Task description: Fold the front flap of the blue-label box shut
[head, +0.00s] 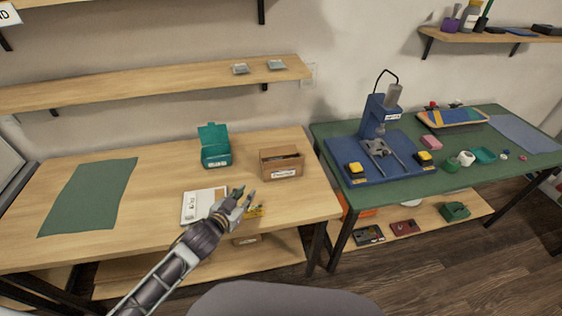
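An open-topped brown box (271,167) stands on the wooden table, with a pale label on its front. The label's colour is too small to tell as blue. Dark contents show inside, and its front flap cannot be made out. A teal box (216,158) with a raised lid and a pale label stands to its left. My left gripper (245,193) is in front of and left of the brown box, apart from it. Its fingers look spread, with nothing seen between them. My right gripper is not in view.
A white flat case (196,207) lies behind my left gripper's wrist, and a small yellow thing (256,211) lies beside the gripper. A green mat (88,197) covers the table's left. Another table with a blue press (376,118) stands at right. The table's front right is mostly clear.

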